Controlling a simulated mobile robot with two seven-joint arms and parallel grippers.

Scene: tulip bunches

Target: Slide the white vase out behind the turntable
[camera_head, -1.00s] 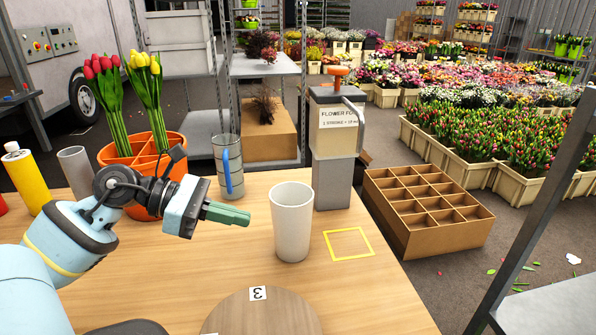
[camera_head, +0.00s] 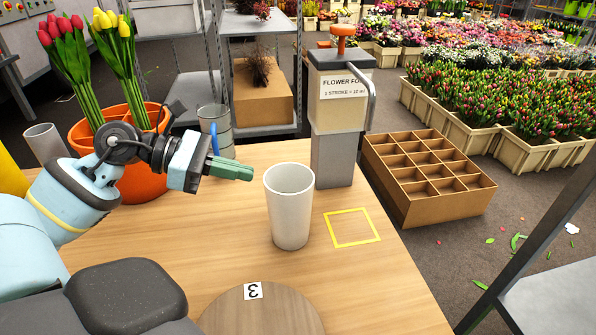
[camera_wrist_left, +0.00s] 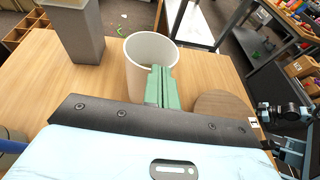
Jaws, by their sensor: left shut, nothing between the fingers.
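The white vase (camera_head: 290,215) stands upright on the table, behind the wooden turntable (camera_head: 262,312), which carries a label with a 3. In the left wrist view the vase (camera_wrist_left: 139,82) is just beyond my fingers, and the turntable (camera_wrist_left: 222,104) lies to its right. My left gripper (camera_head: 250,173) has its green fingers shut and empty, pointing at the upper left side of the vase. A small gap shows between the fingertips and the vase in the head view. In the left wrist view the fingers (camera_wrist_left: 160,85) cover part of the vase. My right gripper is not seen in the head view.
A grey flower food dispenser (camera_head: 336,130) stands behind the vase. A yellow square outline (camera_head: 352,241) is on the table to its right. An orange pot of tulips (camera_head: 140,180) and a jug with a blue handle (camera_head: 222,120) stand at the left. Bare table lies right of the turntable.

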